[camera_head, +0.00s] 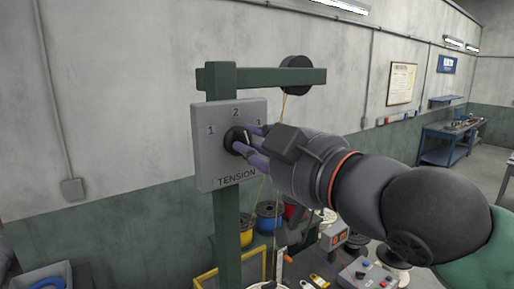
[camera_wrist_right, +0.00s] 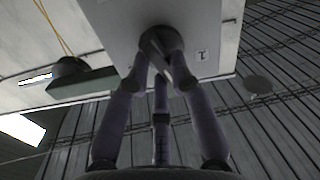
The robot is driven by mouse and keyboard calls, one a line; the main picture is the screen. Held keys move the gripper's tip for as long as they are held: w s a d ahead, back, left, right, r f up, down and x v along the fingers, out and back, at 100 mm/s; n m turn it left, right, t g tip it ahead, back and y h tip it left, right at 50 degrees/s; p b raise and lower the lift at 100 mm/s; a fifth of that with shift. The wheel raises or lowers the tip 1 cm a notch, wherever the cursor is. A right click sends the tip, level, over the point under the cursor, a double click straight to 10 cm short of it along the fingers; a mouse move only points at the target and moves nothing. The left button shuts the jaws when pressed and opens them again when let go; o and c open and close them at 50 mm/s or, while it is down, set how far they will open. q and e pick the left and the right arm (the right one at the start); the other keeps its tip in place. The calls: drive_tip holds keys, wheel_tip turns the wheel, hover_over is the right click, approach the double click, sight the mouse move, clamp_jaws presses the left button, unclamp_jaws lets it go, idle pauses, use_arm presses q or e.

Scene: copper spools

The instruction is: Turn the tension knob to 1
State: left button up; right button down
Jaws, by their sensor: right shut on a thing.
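The tension knob (camera_head: 234,139) is a dark round knob on the grey panel (camera_head: 212,174) marked 1, 2, 3 and TENSION. A pale line on the knob shows between the fingers, but which number it points to I cannot tell. My right gripper (camera_head: 249,145) is shut on the knob, its purple fingers around it. In the right wrist view the fingers close around the knob (camera_wrist_right: 157,40) on the panel (camera_wrist_right: 108,18). The right gripper hides part of the knob and the panel's right side. My left gripper is not in view.
The panel is on a green post (camera_head: 228,235) with a crossarm carrying a black pulley (camera_head: 296,76) and a yellow wire. Below are coloured spools (camera_head: 268,217), a control box (camera_head: 368,277) and a yellow frame (camera_head: 205,279). A blue workbench (camera_head: 443,145) stands far right.

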drive_tip(key=n, duration=0.3)
drive_tip(key=shift+a+n, duration=0.1)
drive_tip(key=shift+n, duration=0.3)
drive_tip(key=shift+s+a+n, duration=0.1)
drive_tip(key=shift+s+n, duration=0.05)
drive_tip(key=shift+n, duration=2.15)
drive_tip(key=c, duration=1.1)
unclamp_jaws()
drive_tip(key=v, duration=1.2)
